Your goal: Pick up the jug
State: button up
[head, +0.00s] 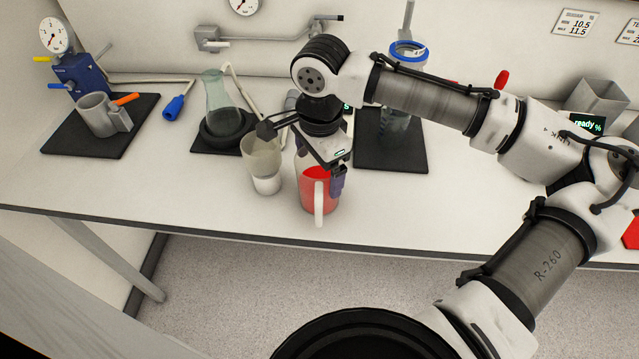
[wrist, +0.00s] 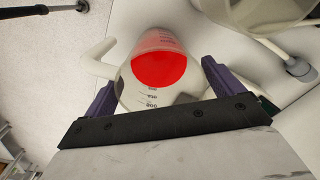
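The jug (head: 321,191) is clear with a pale handle and holds red liquid. In the head view it stands near the front edge of the bench, handle towards the front. It also shows in the wrist view (wrist: 152,68), with printed marks on its wall and the handle at the left. My gripper (head: 333,180) points down over the jug. In the wrist view the purple fingers of my gripper (wrist: 160,82) are spread, one on each side of the jug. I cannot tell whether they touch its wall. My gripper hides part of the jug's top in the head view.
A clear beaker (head: 264,172) stands close to the jug's left. A flask (head: 218,103) is on a black mat behind it. Another black mat (head: 391,155) lies behind right. A grey mug (head: 98,115) is at the far left. The bench (head: 420,215) is clear right of the jug.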

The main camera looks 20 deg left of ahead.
jog(key=c, duration=1.5)
jog(key=shift+r, duration=0.15)
notch_tip(320, 180, up, 20)
jog(key=b, duration=0.2)
jog(key=shift+b, duration=0.4)
